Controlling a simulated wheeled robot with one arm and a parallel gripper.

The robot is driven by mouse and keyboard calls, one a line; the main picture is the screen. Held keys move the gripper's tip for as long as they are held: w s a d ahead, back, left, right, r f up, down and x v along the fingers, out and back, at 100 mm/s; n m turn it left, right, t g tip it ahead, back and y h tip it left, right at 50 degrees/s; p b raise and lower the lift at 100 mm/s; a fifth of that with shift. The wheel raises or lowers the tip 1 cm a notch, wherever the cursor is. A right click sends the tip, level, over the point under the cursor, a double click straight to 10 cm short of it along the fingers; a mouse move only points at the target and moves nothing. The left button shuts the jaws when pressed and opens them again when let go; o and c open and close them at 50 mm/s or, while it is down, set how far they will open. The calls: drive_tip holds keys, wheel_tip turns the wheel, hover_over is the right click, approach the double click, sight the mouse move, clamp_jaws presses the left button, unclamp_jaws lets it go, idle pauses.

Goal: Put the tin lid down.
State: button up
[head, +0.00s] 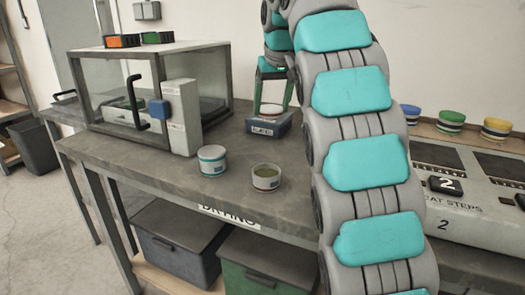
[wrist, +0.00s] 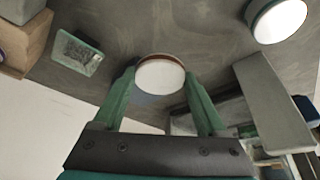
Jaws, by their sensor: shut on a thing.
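My gripper (wrist: 160,82), with green fingers, is shut on a pale round lid (wrist: 160,76) with a red-brown edge. In the head view my gripper (head: 270,98) hangs fingers down just above a small dark blue labelled box (head: 266,130) on the bench. I cannot tell whether the lid touches this box. An open tin (head: 266,178) with greenish contents stands near the bench's front edge. Another tin (head: 212,160), pale-topped with a teal band, stands to its left.
A glass-sided cabinet (head: 182,112) with a black handle stands at the left of the bench (head: 150,170). A grey panel with blue, green and yellow round pots (head: 450,122) is at the right, beyond my arm. Bare bench lies between the cabinet and the tins.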

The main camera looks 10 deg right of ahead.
sight(270, 151)
drive_tip(key=shift+f, duration=4.85)
drive_tip(key=shift+f, duration=0.2)
drive_tip(key=o, duration=1.2)
drive_tip(key=shift+o, duration=0.2)
drive_tip(key=shift+r, duration=0.3)
drive_tip(key=v, duration=1.1)
drive_tip(key=shift+s+r+b, duration=0.2)
drive_tip(key=shift+r+b, duration=0.1)
drive_tip(key=shift+r, duration=0.05)
